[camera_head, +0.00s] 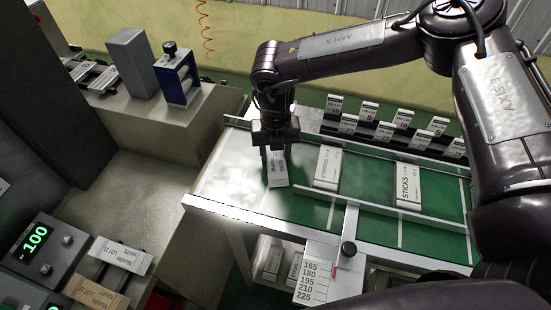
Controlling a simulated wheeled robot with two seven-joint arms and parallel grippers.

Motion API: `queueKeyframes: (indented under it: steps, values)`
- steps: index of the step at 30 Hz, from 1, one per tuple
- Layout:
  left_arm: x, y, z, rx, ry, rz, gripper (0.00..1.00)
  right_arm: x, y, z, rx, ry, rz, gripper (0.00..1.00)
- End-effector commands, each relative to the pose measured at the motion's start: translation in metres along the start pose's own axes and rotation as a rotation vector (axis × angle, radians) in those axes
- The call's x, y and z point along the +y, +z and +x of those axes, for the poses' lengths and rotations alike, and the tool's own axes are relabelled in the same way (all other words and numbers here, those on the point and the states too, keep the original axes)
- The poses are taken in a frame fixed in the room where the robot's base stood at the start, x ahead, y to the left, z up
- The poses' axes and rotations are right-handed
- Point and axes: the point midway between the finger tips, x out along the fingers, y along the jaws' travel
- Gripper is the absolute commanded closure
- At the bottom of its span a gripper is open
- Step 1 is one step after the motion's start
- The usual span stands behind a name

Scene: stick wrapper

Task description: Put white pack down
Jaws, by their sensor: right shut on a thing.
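A white pack (278,176) with printed text is held upright, slightly tilted, in my right gripper (276,150). The gripper points down and is shut on the pack's upper part, which the fingers partly hide. The pack is over the left part of the green lane (313,203); I cannot tell whether its lower end touches the surface. To its right, two other white packs lie on the green lane: one in the middle (326,168) and one marked STICKS (407,188). My left gripper is not in view.
Several small label cards (369,112) stand behind the lane. A card with numbers (314,282) and a black knob (348,249) are in front. A green display (35,239) reads 100 at lower left.

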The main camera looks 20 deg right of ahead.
Motion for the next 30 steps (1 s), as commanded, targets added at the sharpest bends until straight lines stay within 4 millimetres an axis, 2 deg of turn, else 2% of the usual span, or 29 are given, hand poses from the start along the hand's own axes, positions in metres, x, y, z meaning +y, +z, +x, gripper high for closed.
queueKeyframes:
  steps: [8, 14, 20, 25, 30]
  values:
    - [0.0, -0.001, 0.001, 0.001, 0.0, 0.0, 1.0, 0.0, 0.0, -0.002, 0.0, 0.001, 0.0, 0.8]
    - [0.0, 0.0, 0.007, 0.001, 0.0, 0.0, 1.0, 0.001, 0.001, -0.02, -0.003, 0.003, 0.0, 0.8]
    - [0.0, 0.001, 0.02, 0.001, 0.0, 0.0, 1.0, 0.001, 0.001, -0.064, -0.006, 0.005, -0.001, 0.8]
    - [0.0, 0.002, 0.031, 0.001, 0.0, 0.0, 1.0, 0.001, 0.001, -0.114, -0.006, 0.004, 0.001, 0.8]
    - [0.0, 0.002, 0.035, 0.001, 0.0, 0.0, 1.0, 0.001, 0.001, -0.16, -0.006, 0.002, -0.001, 0.8]
